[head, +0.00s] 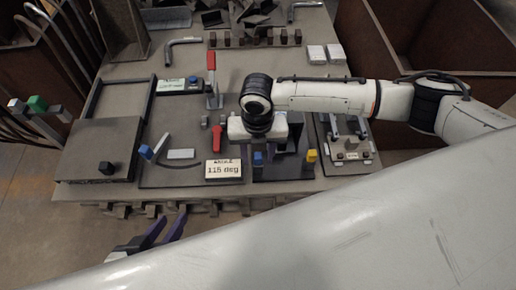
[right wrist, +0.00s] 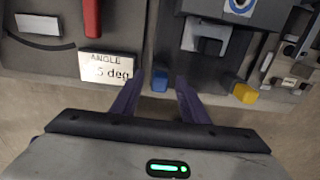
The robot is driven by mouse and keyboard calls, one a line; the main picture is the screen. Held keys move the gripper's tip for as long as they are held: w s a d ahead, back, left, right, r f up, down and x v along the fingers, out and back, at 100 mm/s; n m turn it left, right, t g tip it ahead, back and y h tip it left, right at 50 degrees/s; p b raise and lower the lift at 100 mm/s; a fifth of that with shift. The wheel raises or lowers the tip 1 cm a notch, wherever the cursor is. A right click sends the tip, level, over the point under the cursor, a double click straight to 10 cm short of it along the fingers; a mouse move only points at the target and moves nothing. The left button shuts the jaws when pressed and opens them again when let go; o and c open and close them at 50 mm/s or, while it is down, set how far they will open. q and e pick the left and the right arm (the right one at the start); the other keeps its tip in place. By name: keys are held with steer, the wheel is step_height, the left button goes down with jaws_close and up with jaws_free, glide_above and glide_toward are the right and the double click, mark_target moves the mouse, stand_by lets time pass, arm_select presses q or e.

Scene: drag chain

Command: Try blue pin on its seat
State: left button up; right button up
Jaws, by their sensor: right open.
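A small blue pin (right wrist: 160,81) stands at the front-left of a dark fixture block (right wrist: 172,50); it also shows in the head view (head: 257,159). My right gripper (right wrist: 158,84) is open, with its purple fingers on either side of the blue pin and apart from it. In the head view the right gripper (head: 257,154) hangs over the fixture and hides part of it. A yellow pin (right wrist: 244,93) stands at the fixture's front-right. My left gripper (head: 172,222) is open and empty in front of the table edge. I cannot tell which spot is the pin's seat.
An angle plate with a "115 deg" card (head: 223,169) and red handle (head: 216,135) lies left of the fixture. A grey clamp fixture (head: 352,148) is to the right. A dark box (head: 96,155) is at the left. Tools and blocks fill the back.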

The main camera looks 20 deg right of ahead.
steer(key=shift+f, duration=0.3)
